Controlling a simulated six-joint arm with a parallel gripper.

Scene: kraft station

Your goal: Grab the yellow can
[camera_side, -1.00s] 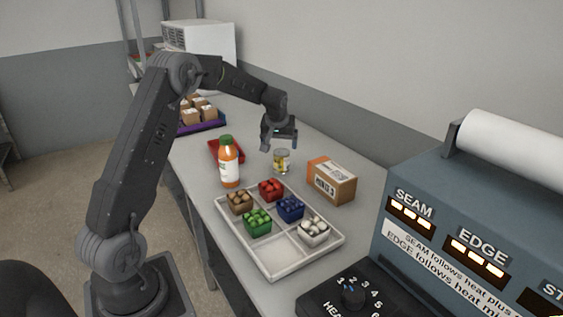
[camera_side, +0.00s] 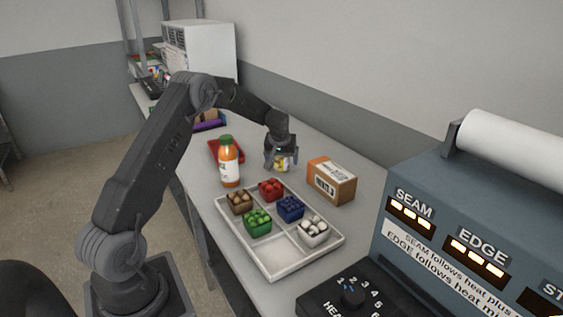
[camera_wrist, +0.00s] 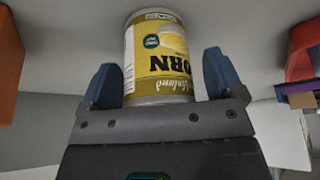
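The yellow can (camera_side: 281,162), with a white and yellow label, stands upright on the grey table, partly hidden by my gripper in the side view. In the wrist view the can (camera_wrist: 160,60) shows the letters "ORN" upside down and sits between my two blue fingers. My gripper (camera_side: 281,165) is lowered around the can. In the wrist view my gripper (camera_wrist: 163,85) is open, with a gap visible between each finger and the can.
A brown box (camera_side: 332,181) stands right of the can. An orange bottle (camera_side: 229,165) and a red tray (camera_side: 214,151) are to its left. A white divided tray (camera_side: 268,262) with several coloured baskets lies in front.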

